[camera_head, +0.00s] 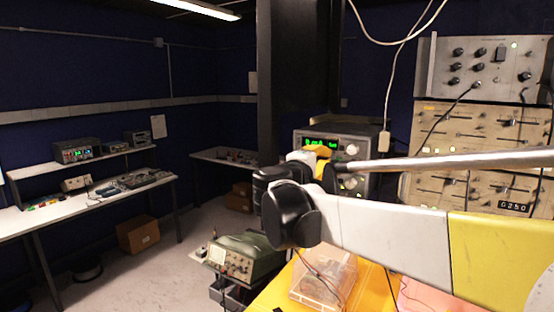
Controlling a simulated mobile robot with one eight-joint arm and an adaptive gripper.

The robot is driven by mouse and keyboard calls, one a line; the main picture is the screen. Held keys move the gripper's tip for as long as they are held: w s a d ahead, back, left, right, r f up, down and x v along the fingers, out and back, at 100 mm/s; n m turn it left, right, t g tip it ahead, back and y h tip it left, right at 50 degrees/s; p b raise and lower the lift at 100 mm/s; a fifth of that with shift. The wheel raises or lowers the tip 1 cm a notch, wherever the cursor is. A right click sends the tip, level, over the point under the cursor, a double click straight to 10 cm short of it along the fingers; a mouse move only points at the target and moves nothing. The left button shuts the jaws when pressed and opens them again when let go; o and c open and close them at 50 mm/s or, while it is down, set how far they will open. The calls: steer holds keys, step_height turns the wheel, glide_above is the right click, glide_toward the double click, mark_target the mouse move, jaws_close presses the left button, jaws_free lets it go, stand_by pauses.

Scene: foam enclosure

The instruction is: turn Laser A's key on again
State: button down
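No key switch and no readable "Laser A" label can be made out. A bench instrument (372,131) with a lit green display and pale knobs stands right of centre, partly hidden behind my arm. I cannot tell whether it is Laser A. My white and yellow arm reaches in from the right to a black joint in front of this instrument. My gripper's fingers cannot be made out; the end of the arm is hidden behind its own links.
A tall panel rack (478,65) with knobs and sliders stands at the right. Below my arm are a clear plastic box (322,278) on an orange surface (372,290) and a green oscilloscope (240,258). A bench (90,210) stands left; floor (180,270) between is open.

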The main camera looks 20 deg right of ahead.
steer(key=shift+m, duration=0.3)
stand_by(0.4)
steer(key=c, duration=1.6)
jaws_free()
steer(key=shift+a, duration=0.1)
steer(key=v, duration=1.1)
steer(key=shift+s+a, duration=0.25)
steer(key=shift+s, duration=0.1)
